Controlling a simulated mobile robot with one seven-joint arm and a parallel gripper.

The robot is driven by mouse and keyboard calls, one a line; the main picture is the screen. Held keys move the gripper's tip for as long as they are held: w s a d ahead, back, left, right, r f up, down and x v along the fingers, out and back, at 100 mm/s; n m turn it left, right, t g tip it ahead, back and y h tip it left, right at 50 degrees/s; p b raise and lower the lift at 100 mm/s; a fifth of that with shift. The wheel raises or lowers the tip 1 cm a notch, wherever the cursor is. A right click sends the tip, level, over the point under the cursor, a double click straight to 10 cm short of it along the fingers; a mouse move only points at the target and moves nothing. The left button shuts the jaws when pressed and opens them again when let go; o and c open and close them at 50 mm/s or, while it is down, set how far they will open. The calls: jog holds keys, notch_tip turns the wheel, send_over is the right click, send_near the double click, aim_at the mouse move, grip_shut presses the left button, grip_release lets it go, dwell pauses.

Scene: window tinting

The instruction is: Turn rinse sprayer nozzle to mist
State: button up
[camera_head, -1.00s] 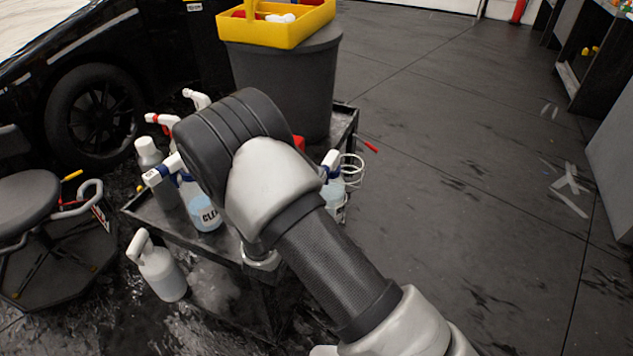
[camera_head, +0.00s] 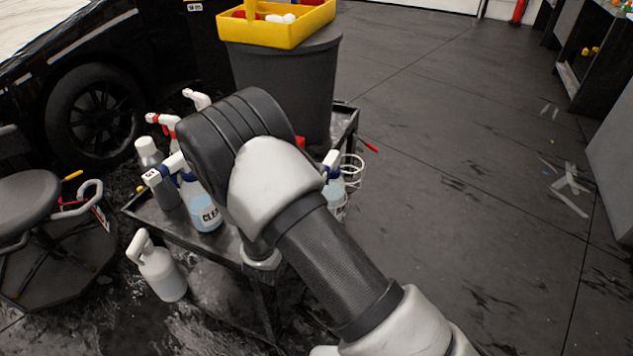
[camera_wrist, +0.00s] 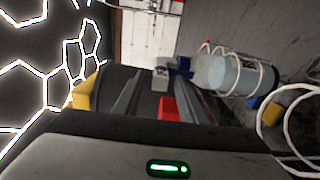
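A clear spray bottle with a blue-and-white head (camera_head: 333,163) stands at the cart's right end, partly hidden by my arm. In the wrist view it lies sideways in the picture: pale blue body (camera_wrist: 232,74), blue collar (camera_wrist: 181,68) and white nozzle (camera_wrist: 161,72). No label naming it as the rinse sprayer is readable. My gripper (camera_wrist: 158,92) shows in the wrist view with its two dark fingers apart. The nozzle appears beyond the gap between the fingertips; contact cannot be seen. In the head view my arm hides the gripper.
The black cart (camera_head: 190,238) also carries a blue "CLEA..." spray bottle (camera_head: 206,212), a grey bottle (camera_head: 167,186) and red-and-white sprayer heads (camera_head: 163,122). A wire ring (camera_head: 352,168) is beside the right-hand bottle. A bin (camera_head: 285,85) with a yellow tray (camera_head: 290,32) stands behind.

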jog(key=p+v, duration=0.2)
jog(key=v, duration=1.5)
jog(key=shift+s, duration=0.2)
